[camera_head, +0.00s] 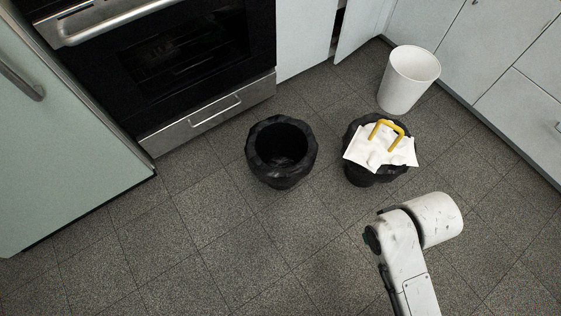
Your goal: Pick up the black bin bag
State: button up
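Two black bag-like things stand on the floor. The left one, a black bin bag or bag-lined bin (258,166), is open at the top, with a crumpled rim and a dark, empty-looking inside. The right black bag (362,176) has white crumpled sheets (375,156) over its top and a yellow handle-like loop (388,127) standing up from it. I cannot tell whether a bin is inside either one. My white arm reaches in from the lower right, below the right bag and apart from it. No gripper fingers show.
A white empty bin (403,88) stands behind the right bag, near the cabinets (470,50). An oven (170,60) with a lower drawer is at the back left, beside a pale green fridge (60,150). A cabinet door (362,22) stands ajar. The tiled floor in front is clear.

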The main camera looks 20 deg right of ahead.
aim_at(280, 158)
jog(key=i+l, duration=0.8)
jog(key=l, duration=0.2)
